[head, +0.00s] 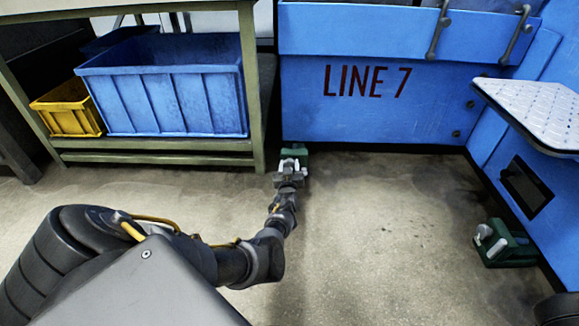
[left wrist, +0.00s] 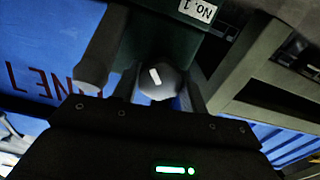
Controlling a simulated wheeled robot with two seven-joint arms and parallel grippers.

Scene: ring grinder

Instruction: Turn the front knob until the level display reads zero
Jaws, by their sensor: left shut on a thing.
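My left gripper (head: 291,170) reaches forward to a green levelling unit (head: 294,150) at the foot of the blue machine. In the left wrist view the unit's dark green body (left wrist: 165,40) carries a white label reading "NO. 1". A grey knob (left wrist: 158,82) with a white mark sits between the fingers of my left gripper (left wrist: 145,85), which is shut on it. A second green unit with a pale knob (head: 505,243) stands on the floor at the right. A dark panel (head: 525,187) on the machine's right part shows no readable number. My right gripper is out of view.
The blue machine (head: 370,105), marked "LINE 7", stands ahead. A workbench (head: 155,159) at left holds a blue bin (head: 165,95) and a yellow bin (head: 68,110). A metal tread plate (head: 535,108) juts out at right. The concrete floor (head: 390,230) between is clear.

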